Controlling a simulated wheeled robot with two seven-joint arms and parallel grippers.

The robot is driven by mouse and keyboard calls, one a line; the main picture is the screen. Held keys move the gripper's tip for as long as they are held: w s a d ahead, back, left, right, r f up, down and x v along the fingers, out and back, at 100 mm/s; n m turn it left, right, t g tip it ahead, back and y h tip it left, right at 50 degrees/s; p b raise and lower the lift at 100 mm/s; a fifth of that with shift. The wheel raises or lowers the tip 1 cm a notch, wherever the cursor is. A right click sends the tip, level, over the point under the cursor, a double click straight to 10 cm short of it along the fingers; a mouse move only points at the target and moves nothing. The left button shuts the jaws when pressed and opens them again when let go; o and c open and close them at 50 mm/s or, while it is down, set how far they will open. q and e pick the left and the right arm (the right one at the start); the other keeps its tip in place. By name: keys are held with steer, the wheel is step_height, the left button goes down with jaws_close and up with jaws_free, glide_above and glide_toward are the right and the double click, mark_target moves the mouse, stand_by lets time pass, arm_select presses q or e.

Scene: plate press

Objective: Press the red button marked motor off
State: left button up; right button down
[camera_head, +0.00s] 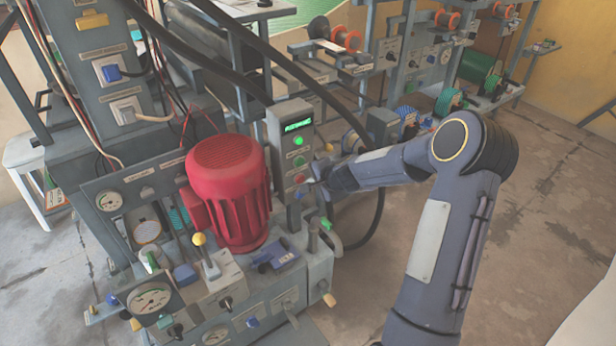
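A grey upright control box (284,150) stands in the middle of the view, right of the red motor. It has a lit green display (298,126) and a column of buttons. Green buttons are above, and a small red button (299,179) is below them. The labels are too small to read. My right arm comes in from the right, and its gripper (312,184) is at the box's front, close beside the red button. I cannot tell whether it touches the button. Its fingers are small and partly hidden. My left gripper is not in view.
A large red motor (228,190) stands left of the box on the machine's bench. A yellow-knobbed lever (199,240), gauges (150,298) and a green-handled valve (329,235) are in front. Black hoses pass above and behind the box. The floor at right is mostly clear.

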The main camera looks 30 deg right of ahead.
steer(key=shift+w+a+r, duration=0.1)
steer(key=shift+w, duration=1.1)
